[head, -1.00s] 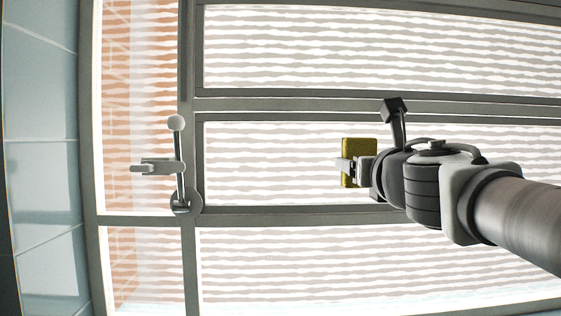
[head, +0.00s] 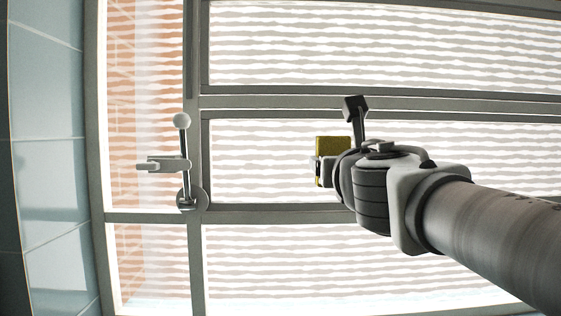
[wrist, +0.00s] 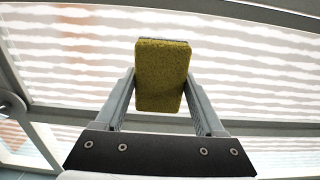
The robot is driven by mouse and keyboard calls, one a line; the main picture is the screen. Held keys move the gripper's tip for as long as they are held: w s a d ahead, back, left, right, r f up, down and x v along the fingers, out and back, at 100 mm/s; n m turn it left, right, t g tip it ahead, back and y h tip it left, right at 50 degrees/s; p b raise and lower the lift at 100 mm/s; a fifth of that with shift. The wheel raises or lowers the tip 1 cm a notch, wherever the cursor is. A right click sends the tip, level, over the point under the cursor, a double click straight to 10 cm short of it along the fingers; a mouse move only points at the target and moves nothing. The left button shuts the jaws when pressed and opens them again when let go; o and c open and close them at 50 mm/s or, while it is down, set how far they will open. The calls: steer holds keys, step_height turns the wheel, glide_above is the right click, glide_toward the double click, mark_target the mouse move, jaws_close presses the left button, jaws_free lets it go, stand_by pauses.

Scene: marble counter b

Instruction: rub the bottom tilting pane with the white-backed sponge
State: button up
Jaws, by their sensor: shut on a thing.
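My gripper (head: 322,170) is shut on the sponge (head: 333,147), which looks yellow in both views. In the wrist view the sponge (wrist: 161,75) stands upright between the two fingers (wrist: 160,90); its white back is not clearly seen. The window has an upper framed pane (head: 300,45), a middle framed pane (head: 260,150) and a lowest pane (head: 300,262). The sponge shows in front of the middle pane. I cannot tell whether it touches the glass, nor which panes tilt.
A metal lever handle with a round knob (head: 181,121) sits on the upright frame bar left of the panes. A narrow side pane (head: 145,80) shows brick outside. Pale blue tiles (head: 50,180) cover the far left wall. Grey frame bars separate the panes.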

steer(key=s+p, duration=0.2)
steer(key=s, duration=0.4)
stand_by(0.4)
steer(key=shift+p, duration=0.3)
steer(key=s+p, duration=0.1)
steer(key=s, duration=0.2)
steer(key=shift+p, duration=0.35)
steer(key=shift+w, duration=0.1)
